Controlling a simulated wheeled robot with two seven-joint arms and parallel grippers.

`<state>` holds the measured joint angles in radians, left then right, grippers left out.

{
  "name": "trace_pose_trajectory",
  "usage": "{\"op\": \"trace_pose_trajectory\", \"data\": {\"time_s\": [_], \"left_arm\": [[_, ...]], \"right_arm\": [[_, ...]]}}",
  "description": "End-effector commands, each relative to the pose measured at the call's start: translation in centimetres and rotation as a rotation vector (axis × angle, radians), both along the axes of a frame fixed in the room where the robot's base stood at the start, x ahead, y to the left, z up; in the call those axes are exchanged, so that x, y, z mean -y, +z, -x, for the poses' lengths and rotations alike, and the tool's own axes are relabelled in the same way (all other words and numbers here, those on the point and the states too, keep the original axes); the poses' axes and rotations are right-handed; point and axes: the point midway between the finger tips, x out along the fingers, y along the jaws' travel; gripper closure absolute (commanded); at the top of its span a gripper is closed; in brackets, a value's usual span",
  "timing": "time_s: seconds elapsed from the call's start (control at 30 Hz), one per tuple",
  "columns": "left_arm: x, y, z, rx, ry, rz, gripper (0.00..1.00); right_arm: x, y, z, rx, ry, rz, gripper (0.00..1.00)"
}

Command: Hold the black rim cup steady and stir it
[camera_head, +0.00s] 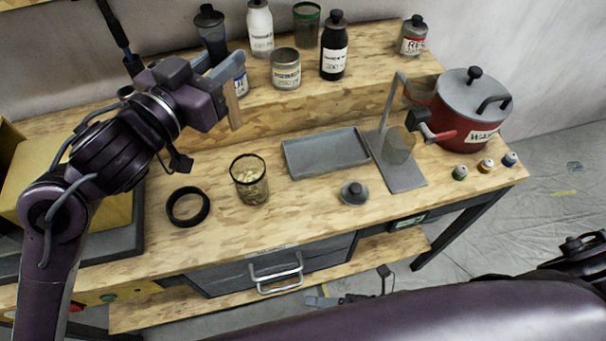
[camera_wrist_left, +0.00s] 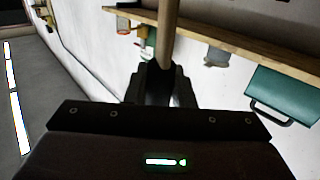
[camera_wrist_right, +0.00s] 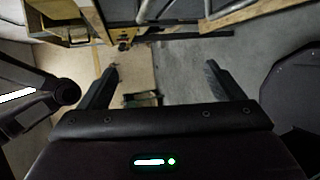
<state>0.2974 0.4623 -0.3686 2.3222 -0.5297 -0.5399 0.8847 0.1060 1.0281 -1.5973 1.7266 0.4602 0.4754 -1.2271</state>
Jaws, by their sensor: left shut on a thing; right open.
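The black rim cup (camera_head: 250,188) is a clear glass with a dark rim and pale pieces inside. It stands upright on the wooden bench, left of the grey tray. My left gripper (camera_head: 222,82) is shut on a wooden stick (camera_head: 233,108), raised behind and above the cup, apart from it. The stick also shows in the left wrist view (camera_wrist_left: 168,35), upright between the left fingers (camera_wrist_left: 165,80). My right gripper (camera_wrist_right: 160,82) is open and empty, low in front of the bench. Nothing holds the cup.
A black ring (camera_head: 188,207) lies left of the cup. A grey tray (camera_head: 325,153), a small lid (camera_head: 354,193), a metal stand (camera_head: 403,175) and a red pot (camera_head: 465,125) are to the right. Bottles and jars (camera_head: 286,70) stand on the raised shelf. A drawer handle (camera_head: 276,272) juts out in front.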

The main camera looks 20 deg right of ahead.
Motion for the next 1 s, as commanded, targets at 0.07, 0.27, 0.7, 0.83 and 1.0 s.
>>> {"op": "trace_pose_trajectory", "data": {"time_s": [0.07,0.27,0.7,0.83,1.0], "left_arm": [[0.0,0.0,0.0,0.000,0.000,0.000,0.98],[0.0,0.0,0.0,0.000,0.000,0.000,0.98],[0.0,0.0,0.0,0.000,0.000,0.000,0.98],[0.0,0.0,0.0,0.000,0.000,0.000,0.98],[0.0,0.0,0.0,0.001,0.000,0.001,0.98]], "right_arm": [[-2.7,3.7,-2.3,0.168,0.016,-0.043,0.13],[-7.6,13.3,-6.6,0.593,0.006,-0.119,0.13],[-4.3,20.4,-17.9,1.386,0.132,0.197,0.13],[-1.2,19.1,-20.7,1.431,0.205,0.313,0.13],[0.8,18.5,-22.3,1.452,0.248,0.381,0.13]]}}
